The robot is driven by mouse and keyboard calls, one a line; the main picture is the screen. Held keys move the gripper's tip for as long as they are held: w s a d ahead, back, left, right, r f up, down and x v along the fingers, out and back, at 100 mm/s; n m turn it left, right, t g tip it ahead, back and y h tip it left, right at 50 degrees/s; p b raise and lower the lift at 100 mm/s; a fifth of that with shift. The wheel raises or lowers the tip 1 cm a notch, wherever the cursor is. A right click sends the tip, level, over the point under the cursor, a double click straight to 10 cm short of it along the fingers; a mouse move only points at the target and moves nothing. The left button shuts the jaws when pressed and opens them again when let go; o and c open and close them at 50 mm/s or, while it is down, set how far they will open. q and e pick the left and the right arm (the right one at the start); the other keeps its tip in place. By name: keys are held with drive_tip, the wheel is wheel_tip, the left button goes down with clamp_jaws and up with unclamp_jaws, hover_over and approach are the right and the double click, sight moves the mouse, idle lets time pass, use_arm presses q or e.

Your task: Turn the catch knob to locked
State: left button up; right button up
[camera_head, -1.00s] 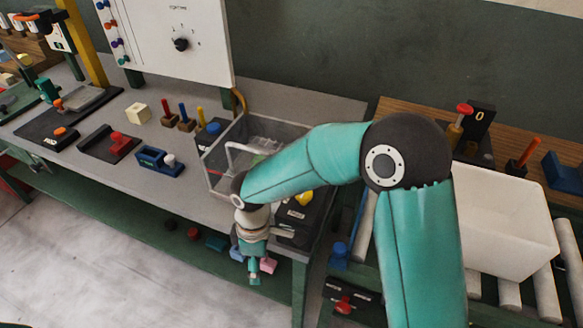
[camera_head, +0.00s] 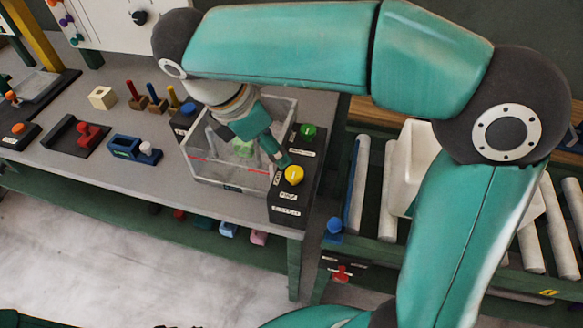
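A black control panel (camera_head: 300,158) on the bench's right end carries a round yellow knob (camera_head: 293,174) with a pale line across its top, and a green button (camera_head: 308,131) behind it. Small white labels lie around the yellow knob, too small to read surely. My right gripper (camera_head: 281,158) points down and right, its tip just behind and left of the yellow knob. I cannot tell whether it touches the knob or how far its fingers are apart. No object shows between the fingers. My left gripper is not in view.
A clear open-topped box (camera_head: 228,178) stands directly left of the panel, under my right gripper. A roller conveyor with a white bin (camera_head: 413,165) stands at the right.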

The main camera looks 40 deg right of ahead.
sight(294, 172)
drive_tip(key=x, duration=1.1)
drive_tip(key=c, duration=1.1)
